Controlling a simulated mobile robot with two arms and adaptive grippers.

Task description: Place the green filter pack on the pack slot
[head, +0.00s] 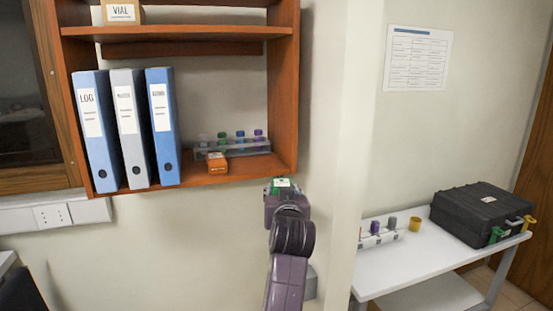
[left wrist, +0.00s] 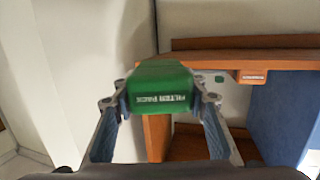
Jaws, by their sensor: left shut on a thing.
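The green filter pack (left wrist: 162,88) is held between the two fingers of my left gripper (left wrist: 160,103) in the left wrist view, its white lettering facing the camera. The pack is clear of the shelf boards as far as I can see. I cannot make out a marked pack slot in either view. My right gripper is not in view.
The wooden shelf (head: 287,95) holds several binders, an orange box (head: 217,163) and a clear rack (head: 262,147) of colored vials. A white table (head: 400,263) at right carries a black case (head: 480,213), a white holder (head: 383,239) and a yellow cup (head: 414,224).

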